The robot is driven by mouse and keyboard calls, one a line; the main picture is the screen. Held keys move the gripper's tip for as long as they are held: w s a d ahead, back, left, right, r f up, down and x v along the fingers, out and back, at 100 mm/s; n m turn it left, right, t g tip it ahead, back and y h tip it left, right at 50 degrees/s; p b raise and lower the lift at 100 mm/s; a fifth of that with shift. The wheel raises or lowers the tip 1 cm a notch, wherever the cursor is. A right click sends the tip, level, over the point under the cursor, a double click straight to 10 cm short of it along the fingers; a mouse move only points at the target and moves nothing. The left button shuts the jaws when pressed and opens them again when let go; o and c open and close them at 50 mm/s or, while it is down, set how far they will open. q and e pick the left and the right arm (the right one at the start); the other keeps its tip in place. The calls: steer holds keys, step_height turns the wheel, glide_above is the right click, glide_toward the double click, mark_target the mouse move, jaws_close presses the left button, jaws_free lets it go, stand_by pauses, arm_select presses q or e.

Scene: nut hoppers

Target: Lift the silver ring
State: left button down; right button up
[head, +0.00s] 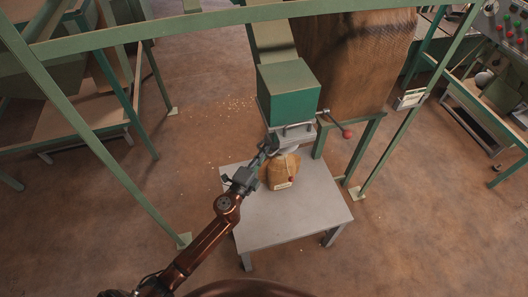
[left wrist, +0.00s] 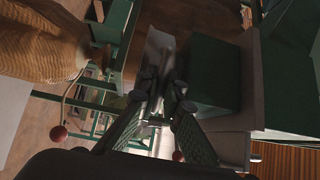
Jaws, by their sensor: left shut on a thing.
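My left gripper (head: 270,143) is at the mouth of the hopper, just above the brown sack (head: 278,172) that stands on the grey table. The silver ring (head: 286,149) shows as a small pale band between the sack's top and the hopper's underside. The gripper is shut on a grey metal piece there, which looks like the ring; its fingers hide most of it. In the left wrist view the fingers (left wrist: 163,92) close around a shiny grey part, dark and hard to make out. My right gripper is not in view.
The green hopper box (head: 288,92) stands right above the gripper. A lever with a red knob (head: 347,134) sticks out to its right. The grey table (head: 310,205) is bare around the sack. Green frame posts stand on both sides.

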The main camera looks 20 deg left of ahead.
arm_select(q)
steer(key=shift+r, duration=0.35)
steer(key=c, duration=2.3)
jaws_free()
steer(key=shift+f, duration=0.1)
steer(key=shift+s, duration=0.15)
steer(key=s, duration=0.3)
steer(key=s+a, duration=0.1)
steer(key=s, duration=0.3)
steer(key=s+a, duration=0.1)
steer(key=s, duration=0.3)
steer(key=shift+s+a+f, duration=0.15)
steer(key=shift+s+f, duration=0.05)
steer(key=shift+s, duration=0.05)
